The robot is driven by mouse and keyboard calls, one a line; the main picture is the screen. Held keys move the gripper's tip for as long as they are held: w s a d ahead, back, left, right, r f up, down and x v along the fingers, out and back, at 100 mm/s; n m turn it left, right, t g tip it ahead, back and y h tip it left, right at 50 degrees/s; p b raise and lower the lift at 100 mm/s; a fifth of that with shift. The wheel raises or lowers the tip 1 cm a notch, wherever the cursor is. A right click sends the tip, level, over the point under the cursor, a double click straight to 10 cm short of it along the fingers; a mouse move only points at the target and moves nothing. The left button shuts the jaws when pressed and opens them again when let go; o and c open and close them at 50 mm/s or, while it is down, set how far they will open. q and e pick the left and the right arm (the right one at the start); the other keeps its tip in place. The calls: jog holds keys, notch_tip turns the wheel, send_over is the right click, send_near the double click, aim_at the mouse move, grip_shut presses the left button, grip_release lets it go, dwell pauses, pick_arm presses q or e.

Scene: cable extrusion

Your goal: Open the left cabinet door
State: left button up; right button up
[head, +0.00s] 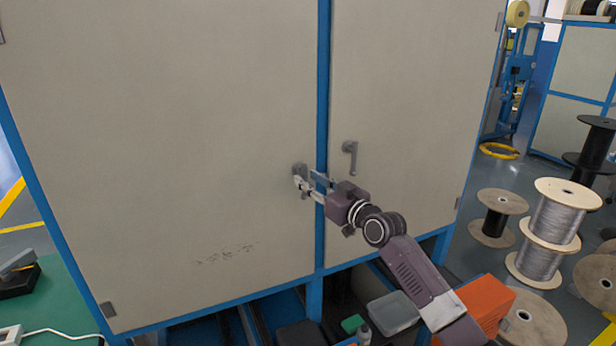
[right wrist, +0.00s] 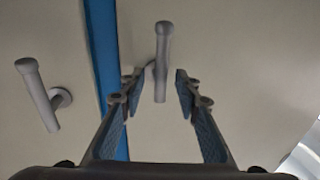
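The left cabinet door (head: 170,150) is a large beige panel in a blue frame, and it looks shut. Its grey lever handle (head: 299,170) sits near the door's right edge, partly hidden by my right gripper (head: 311,181). In the right wrist view, this handle (right wrist: 162,45) stands between the two spread fingers of my right gripper (right wrist: 160,78), with a gap visible on each side. The gripper is open around the handle's end. My left gripper is in neither view.
The right door (head: 410,90) is shut, with its own grey handle (head: 350,157) close by, across the blue post (head: 322,100). Cable spools (head: 552,235) stand on the floor at right. An orange box (head: 485,303) and a clear bin (head: 393,312) are below. A green surface (head: 60,300) is at lower left.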

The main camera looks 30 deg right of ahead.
jog(key=shift+w+a, duration=0.15)
jog(key=shift+w, duration=0.35)
grip_shut()
